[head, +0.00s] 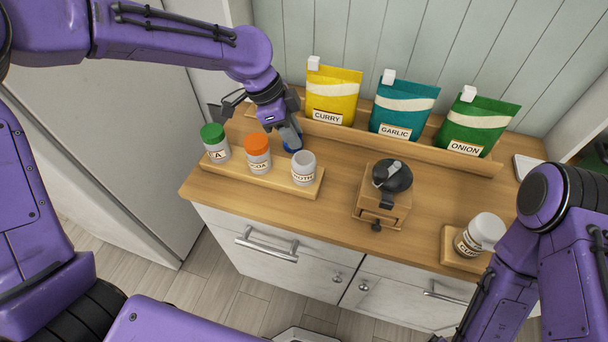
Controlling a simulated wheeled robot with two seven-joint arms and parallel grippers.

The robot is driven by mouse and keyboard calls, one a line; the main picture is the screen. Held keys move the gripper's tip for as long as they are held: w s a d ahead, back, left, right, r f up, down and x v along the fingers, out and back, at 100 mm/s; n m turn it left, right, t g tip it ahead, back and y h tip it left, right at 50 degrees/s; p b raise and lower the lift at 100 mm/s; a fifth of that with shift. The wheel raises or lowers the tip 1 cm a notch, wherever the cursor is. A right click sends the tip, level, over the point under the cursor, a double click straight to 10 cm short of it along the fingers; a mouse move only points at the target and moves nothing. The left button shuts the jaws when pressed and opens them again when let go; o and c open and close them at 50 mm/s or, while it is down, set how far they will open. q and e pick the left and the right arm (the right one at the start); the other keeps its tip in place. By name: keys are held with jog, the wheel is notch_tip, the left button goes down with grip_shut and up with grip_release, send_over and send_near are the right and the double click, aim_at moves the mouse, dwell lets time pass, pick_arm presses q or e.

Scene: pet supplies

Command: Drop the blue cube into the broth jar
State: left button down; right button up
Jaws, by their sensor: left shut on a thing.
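The broth jar (303,170) is a small white jar with no coloured lid, at the right end of a wooden stand; its label is partly cut off from view. My left gripper (290,140) reaches down just behind and left of the jar's top. It is shut on the blue cube (292,149), of which only a small blue part shows low between the fingers. I cannot tell whether the cube touches the jar. My right arm comes in at the right, but its gripper is not in view.
A green-lidded jar (215,143) and an orange-lidded jar (257,153) share the stand (270,181). Curry (333,95), garlic (403,107) and onion (477,125) bags stand behind. A grinder (383,200) is right of the stand; a white-lidded jar (480,235) is farther right.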

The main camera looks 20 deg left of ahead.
pick_arm(q)
jog(key=shift+s+r, duration=0.15)
jog(key=shift+s, duration=0.05)
jog(key=c, duration=0.9)
grip_release()
jog(key=shift+s+r, duration=0.2)
jog(key=shift+s, duration=0.15)
jog(key=shift+o, duration=0.2)
jog(key=shift+w+f, duration=0.15)
jog(key=shift+w, duration=0.2)
jog(key=shift+a+r, duration=0.1)
jog(key=shift+r, duration=0.2)
jog(key=b+v, duration=0.1)
jog(key=v, duration=0.9)
pick_arm(e)
jog(key=shift+s+f, duration=0.2)
jog(key=shift+f, duration=0.35)
pick_arm(q)
jog(key=shift+s+f, duration=0.1)
